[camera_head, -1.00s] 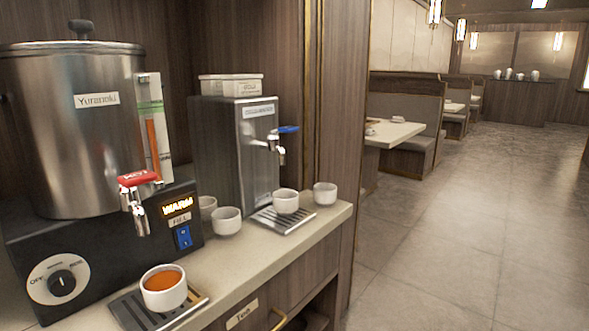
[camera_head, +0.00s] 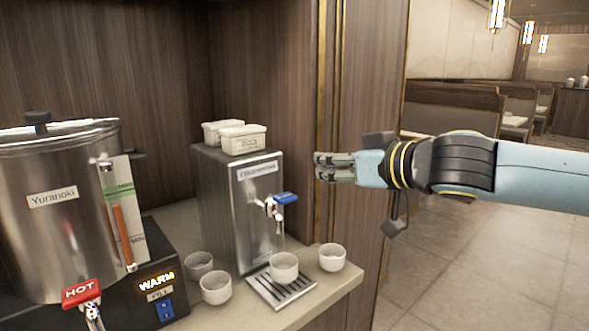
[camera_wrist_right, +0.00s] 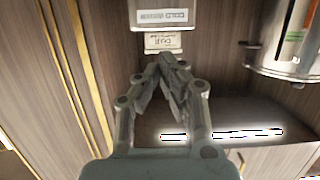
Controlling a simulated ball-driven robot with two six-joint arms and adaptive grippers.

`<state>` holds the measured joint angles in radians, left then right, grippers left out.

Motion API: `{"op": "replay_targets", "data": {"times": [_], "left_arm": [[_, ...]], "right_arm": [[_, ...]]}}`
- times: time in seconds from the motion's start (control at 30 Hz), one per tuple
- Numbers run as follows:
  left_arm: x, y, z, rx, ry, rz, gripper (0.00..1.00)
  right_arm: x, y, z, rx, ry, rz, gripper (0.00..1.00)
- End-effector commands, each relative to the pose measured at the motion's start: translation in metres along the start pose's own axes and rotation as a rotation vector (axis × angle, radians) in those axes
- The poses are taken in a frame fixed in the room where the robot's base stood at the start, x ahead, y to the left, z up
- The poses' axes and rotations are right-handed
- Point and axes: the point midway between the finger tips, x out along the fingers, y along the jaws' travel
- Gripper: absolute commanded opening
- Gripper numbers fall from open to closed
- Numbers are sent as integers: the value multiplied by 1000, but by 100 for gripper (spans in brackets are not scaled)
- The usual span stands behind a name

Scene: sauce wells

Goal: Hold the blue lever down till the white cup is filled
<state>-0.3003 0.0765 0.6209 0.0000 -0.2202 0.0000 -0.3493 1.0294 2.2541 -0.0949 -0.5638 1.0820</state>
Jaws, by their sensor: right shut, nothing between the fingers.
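The blue lever (camera_head: 286,198) sits on top of the steel tap at the front of a tall steel dispenser (camera_head: 258,225). The white cup (camera_head: 284,267) stands upright on the slatted drip tray (camera_head: 282,290) below that tap. Its inside looks pale; I cannot tell whether it holds liquid. My right gripper (camera_head: 322,168) comes in from the right, shut and empty, to the right of the lever and a little higher, apart from it. In the right wrist view the fingers (camera_wrist_right: 170,65) meet at their tips. My left gripper is not in view.
A steel urn (camera_head: 60,230) with a red HOT lever (camera_head: 81,291) stands on the left. Several spare cups stand near the tray, including one right of it (camera_head: 332,257). White boxes (camera_head: 243,139) sit on the dispenser. A wooden post (camera_head: 350,100) rises behind my right gripper.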

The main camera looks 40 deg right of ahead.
Motion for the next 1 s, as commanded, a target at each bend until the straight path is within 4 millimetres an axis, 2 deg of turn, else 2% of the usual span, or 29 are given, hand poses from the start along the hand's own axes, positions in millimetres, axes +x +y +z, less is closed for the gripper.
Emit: {"op": "replay_targets", "data": {"times": [0.23,0.53,0.7,0.87,1.0], "left_arm": [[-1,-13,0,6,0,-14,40],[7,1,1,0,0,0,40],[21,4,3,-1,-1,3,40],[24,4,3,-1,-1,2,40],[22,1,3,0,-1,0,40]], "right_arm": [[0,0,0,1,-1,1,0],[9,3,2,6,2,9,0],[30,1,2,10,5,2,0],[56,0,0,14,3,2,0],[84,1,-1,14,3,2,0]]}}
